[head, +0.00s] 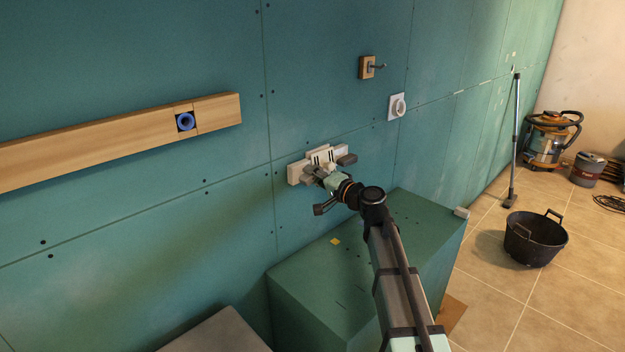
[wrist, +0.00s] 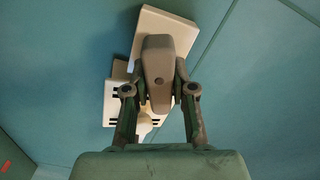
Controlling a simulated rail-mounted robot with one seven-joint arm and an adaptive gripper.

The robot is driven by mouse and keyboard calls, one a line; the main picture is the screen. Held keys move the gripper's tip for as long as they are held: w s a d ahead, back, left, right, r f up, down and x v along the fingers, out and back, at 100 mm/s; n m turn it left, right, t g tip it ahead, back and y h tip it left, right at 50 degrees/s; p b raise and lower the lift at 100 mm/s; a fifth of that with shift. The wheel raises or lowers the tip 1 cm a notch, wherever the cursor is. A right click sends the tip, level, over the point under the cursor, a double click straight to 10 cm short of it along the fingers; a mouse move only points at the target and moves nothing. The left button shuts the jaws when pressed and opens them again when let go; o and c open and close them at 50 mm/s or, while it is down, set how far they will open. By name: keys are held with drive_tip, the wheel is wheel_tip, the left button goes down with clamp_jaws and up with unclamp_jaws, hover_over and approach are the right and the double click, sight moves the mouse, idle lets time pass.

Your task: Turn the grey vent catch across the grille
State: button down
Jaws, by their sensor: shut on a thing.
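The cream vent grille (head: 295,173) is mounted low on the green wall, a wide pale plate with dark slots. It also shows in the wrist view (wrist: 170,25), tilted, with its slots at lower left. The grey catch (wrist: 157,58) is a rounded bar in front of the plate, lying upright in the wrist view between my fingers. My gripper (wrist: 160,78) is shut on the catch, one finger on each side. In the head view my gripper (head: 328,172) is at the grille's front and hides part of it. The catch's exact angle to the grille is hard to tell.
A green box (head: 430,215) stands against the wall below and right of the grille. A white socket (head: 397,106) and a wooden hook block (head: 367,67) are above right. A wooden rail (head: 90,140) with a blue ring (head: 185,121) is at left.

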drive_tip(key=shift+w+f+m, duration=0.1)
drive_tip(key=shift+f+m, duration=0.05)
drive_tip(key=shift+m, duration=1.85)
drive_tip(key=c, duration=1.2)
unclamp_jaws()
drive_tip(key=v, duration=1.2)
